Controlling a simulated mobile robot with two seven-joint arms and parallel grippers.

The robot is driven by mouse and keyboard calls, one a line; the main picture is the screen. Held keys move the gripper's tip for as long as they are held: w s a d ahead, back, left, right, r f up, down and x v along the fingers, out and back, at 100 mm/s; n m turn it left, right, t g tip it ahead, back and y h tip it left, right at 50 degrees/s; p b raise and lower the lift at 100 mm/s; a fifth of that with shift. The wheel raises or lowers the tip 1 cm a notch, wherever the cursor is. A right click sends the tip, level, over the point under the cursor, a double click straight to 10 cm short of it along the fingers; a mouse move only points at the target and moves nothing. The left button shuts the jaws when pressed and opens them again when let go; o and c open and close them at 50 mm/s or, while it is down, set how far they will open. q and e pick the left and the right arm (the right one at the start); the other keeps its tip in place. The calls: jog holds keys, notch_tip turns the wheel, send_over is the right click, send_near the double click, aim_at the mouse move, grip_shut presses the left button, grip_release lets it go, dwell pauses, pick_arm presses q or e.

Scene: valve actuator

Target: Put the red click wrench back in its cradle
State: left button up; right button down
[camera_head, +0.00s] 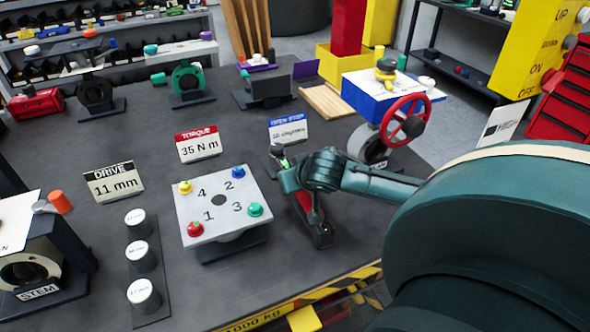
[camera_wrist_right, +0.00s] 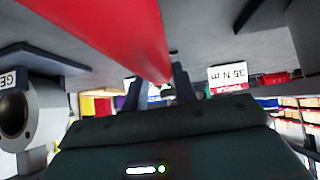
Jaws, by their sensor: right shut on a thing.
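The red click wrench shows in the right wrist view as a long red bar (camera_wrist_right: 125,30) running between the fingers of my right gripper (camera_wrist_right: 160,92). The gripper is shut on it. In the head view my right gripper (camera_head: 306,205) is low over the table, right of the numbered plate, and mostly covers the wrench. A dark piece with red edges (camera_head: 322,236) shows below the gripper, and a dark upright piece (camera_head: 278,152) stands behind it. I cannot tell whether these belong to the cradle, or whether the wrench is seated. My left gripper is not in view.
The white numbered plate (camera_head: 219,199) with colored knobs is close left. Torque (camera_head: 198,146) and blue-topped (camera_head: 287,130) signs stand behind. A red handwheel (camera_head: 405,122) stands at back right. The striped table edge (camera_head: 325,297) is in front.

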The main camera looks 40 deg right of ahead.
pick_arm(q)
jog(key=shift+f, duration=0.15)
pick_arm(e)
jog(key=shift+f, duration=0.2)
jog(key=c, duration=1.1)
grip_release()
jog(key=shift+o, duration=0.3)
jog(key=shift+f, duration=0.2)
jog(key=shift+v, duration=1.25)
jog(key=p+v, duration=0.1)
jog(key=v, duration=0.9)
jog(key=shift+r, duration=0.1)
jog(key=shift+s+a+r, duration=0.1)
jog(key=shift+s+r, duration=0.1)
jog(key=shift+s, duration=0.1)
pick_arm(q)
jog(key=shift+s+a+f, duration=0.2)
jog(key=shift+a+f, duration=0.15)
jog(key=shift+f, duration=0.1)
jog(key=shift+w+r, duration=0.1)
